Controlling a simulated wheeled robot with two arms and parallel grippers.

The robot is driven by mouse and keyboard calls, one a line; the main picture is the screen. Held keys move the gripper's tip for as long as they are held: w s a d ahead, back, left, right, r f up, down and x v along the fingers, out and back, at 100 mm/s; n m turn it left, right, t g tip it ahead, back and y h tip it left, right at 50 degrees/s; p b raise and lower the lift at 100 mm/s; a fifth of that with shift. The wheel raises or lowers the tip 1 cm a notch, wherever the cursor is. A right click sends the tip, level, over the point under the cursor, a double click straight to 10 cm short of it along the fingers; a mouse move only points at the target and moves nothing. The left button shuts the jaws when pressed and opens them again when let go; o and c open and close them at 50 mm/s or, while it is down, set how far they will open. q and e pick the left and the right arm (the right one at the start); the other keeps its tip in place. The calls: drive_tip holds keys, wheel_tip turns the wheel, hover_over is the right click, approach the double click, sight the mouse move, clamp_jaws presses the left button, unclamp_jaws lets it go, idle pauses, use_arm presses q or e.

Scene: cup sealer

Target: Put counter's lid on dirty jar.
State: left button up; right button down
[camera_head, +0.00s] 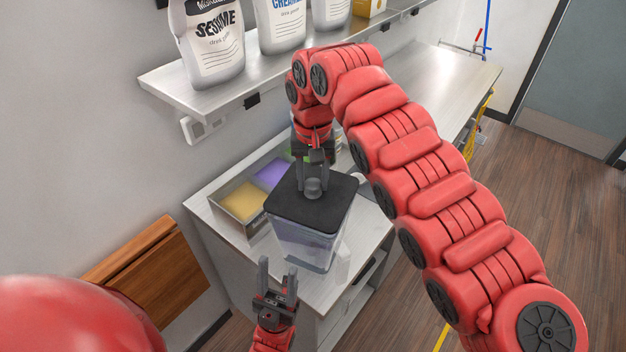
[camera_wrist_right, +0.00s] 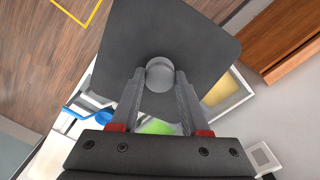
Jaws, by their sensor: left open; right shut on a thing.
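The lid (camera_head: 325,205) is a dark square plate with a round grey knob (camera_wrist_right: 160,73). My right gripper (camera_head: 314,182) is shut on the knob from above; in the wrist view the dark lid (camera_wrist_right: 205,40) hides what is under it. The clear jar (camera_head: 302,246) stands on the counter directly below the lid. The lid covers its top in the head view, but I cannot tell whether it rests fully on the rim. My left gripper (camera_head: 277,268) is open and empty, in front of the jar and below it in the picture.
A metal tray (camera_head: 232,220) with yellow and purple blocks stands left of the jar on the counter (camera_head: 218,235). A wooden panel (camera_head: 150,270) is at the lower left.

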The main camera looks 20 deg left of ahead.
drive_tip(key=shift+f, duration=0.1)
idle(0.6)
drive_tip(key=shift+f+b, duration=0.3)
drive_tip(key=shift+b, duration=0.25)
drive_tip(key=shift+f+b, duration=0.2)
drive_tip(key=shift+b, duration=0.1)
drive_tip(key=shift+f+b, duration=0.2)
drive_tip(key=shift+b, duration=0.1)
idle(0.4)
unclamp_jaws()
idle(0.4)
drive_tip(key=shift+r, duration=0.1)
drive_tip(key=shift+s+r+p, duration=0.1)
drive_tip(key=shift+r+p, duration=2)
drive_tip(key=shift+r, duration=1.35)
